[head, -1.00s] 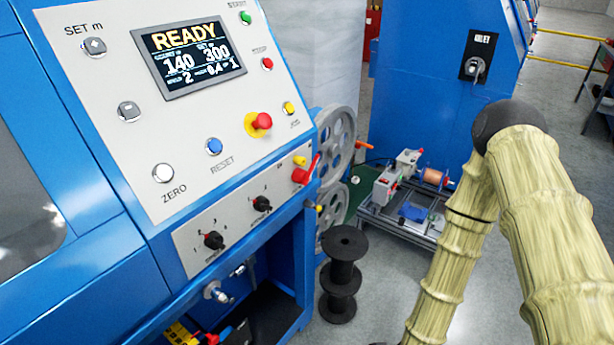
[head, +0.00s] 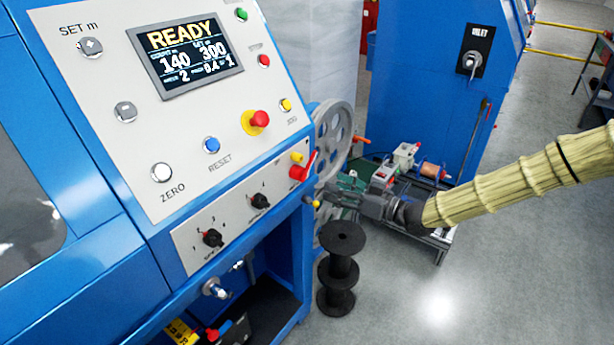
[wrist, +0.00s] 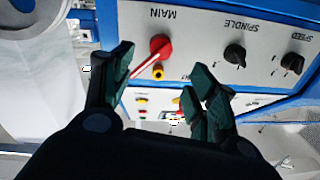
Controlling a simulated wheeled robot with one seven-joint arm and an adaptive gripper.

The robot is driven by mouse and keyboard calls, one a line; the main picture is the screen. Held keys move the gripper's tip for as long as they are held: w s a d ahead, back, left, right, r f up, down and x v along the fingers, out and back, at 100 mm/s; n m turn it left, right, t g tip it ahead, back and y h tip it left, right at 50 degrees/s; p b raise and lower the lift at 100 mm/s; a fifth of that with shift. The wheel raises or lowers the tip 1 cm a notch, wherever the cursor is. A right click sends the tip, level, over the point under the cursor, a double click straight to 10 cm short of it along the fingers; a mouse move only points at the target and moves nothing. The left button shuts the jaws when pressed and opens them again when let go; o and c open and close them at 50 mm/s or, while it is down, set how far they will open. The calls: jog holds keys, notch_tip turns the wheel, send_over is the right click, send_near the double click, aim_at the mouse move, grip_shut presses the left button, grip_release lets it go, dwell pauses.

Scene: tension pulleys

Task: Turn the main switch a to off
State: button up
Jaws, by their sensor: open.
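The main switch is a red rotary handle (head: 302,168) at the lower right corner of the blue machine's panel. In the wrist view the red switch (wrist: 160,48) shows upside down beside the label MAIN, its pointer slanting down to the left. A small yellow knob (wrist: 157,72) sits close to it. My gripper (head: 328,192) is just right of and below the switch in the head view. In the wrist view my gripper (wrist: 162,66) has its fingers apart, with the switch and yellow knob showing between them. It appears empty and apart from the switch.
The speed knob (head: 212,238) and spindle knob (head: 260,201) are left of the switch. A red emergency button (head: 258,119) is above. Black spools (head: 341,268) stand on the floor below my gripper. Grey pulleys (head: 335,125) are behind the panel edge.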

aim_at(306, 176)
jog(key=p+x, duration=0.2)
jog(key=x, duration=0.8)
jog(key=shift+a, duration=0.1)
grip_shut()
